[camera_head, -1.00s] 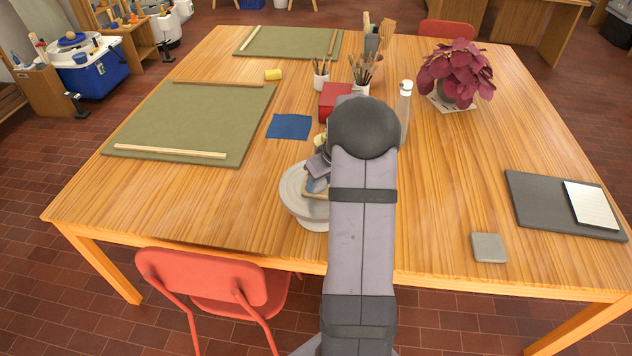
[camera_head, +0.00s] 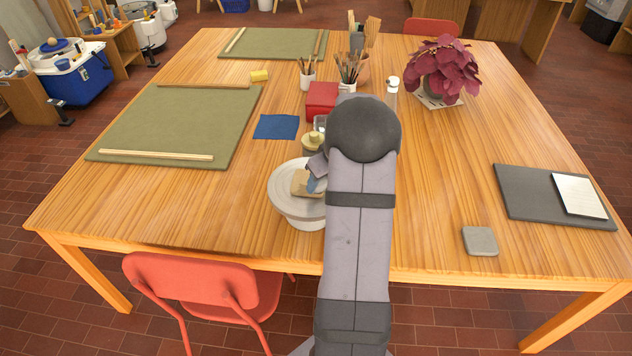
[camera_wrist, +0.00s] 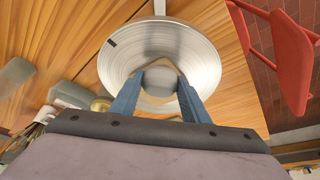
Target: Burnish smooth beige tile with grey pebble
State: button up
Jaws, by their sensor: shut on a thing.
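The beige tile (camera_head: 299,181) lies on the round pale wheel head (camera_head: 281,198), near its middle. My arm hides part of both in the head view. In the wrist view, my gripper (camera_wrist: 160,90) has its blue fingers shut on the grey pebble (camera_wrist: 160,78), a smooth rounded stone. The pebble is over the tile and covers most of it; beige edges (camera_wrist: 180,73) show around the stone. I cannot tell whether pebble and tile touch. The pebble is hidden in the head view, where a blue finger shows over the tile.
A small pale-lidded jar (camera_head: 312,144), a red box (camera_head: 321,100) and brush pots (camera_head: 347,88) stand behind the wheel. A blue cloth (camera_head: 276,127) lies to the left. A grey square block (camera_head: 480,241) lies right. A red chair (camera_head: 200,280) stands at the front edge.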

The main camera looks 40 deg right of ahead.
jog(key=shift+s+d+f, duration=0.1)
jog(key=shift+s+d, duration=0.05)
jog(key=shift+s, duration=0.15)
jog(key=shift+w+d, duration=1.05)
jog(key=shift+d, duration=0.15)
jog(key=shift+w+a, duration=0.1)
jog(key=shift+w, duration=0.05)
jog(key=shift+w+a, duration=0.85)
jog(key=shift+a, duration=0.05)
jog(key=shift+w+a, duration=0.1)
jog(key=shift+a, duration=0.05)
jog(key=shift+w+a+p, duration=0.5)
jog(key=shift+w+a, duration=0.3)
jog(key=shift+w, duration=0.15)
jog(key=shift+w, duration=0.1)
